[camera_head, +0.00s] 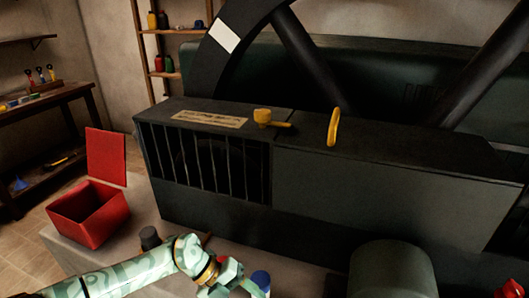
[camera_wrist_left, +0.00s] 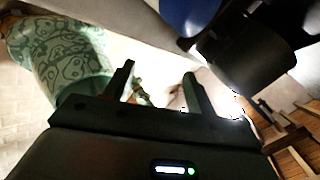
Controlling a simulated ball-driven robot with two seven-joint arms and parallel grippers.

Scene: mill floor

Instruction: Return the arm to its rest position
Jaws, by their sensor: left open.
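My left arm (camera_head: 120,276) comes in from the lower left of the head view, patterned in pale green. Its gripper (camera_head: 240,288) is at the bottom edge, in front of the dark machine and partly cut off. In the left wrist view the two dark fingers (camera_wrist_left: 156,88) stand apart, with nothing seen held between them. A blue rounded thing (camera_head: 262,279) is close beside the gripper in the head view. My right gripper does not show.
The machine (camera_head: 370,182) with a yellow valve handle (camera_head: 333,126) fills the middle and right. An open red box (camera_head: 88,220) and a dark knob-like piece (camera_head: 150,238) sit on the pale ledge at left. A workbench (camera_head: 45,102) and shelves stand behind.

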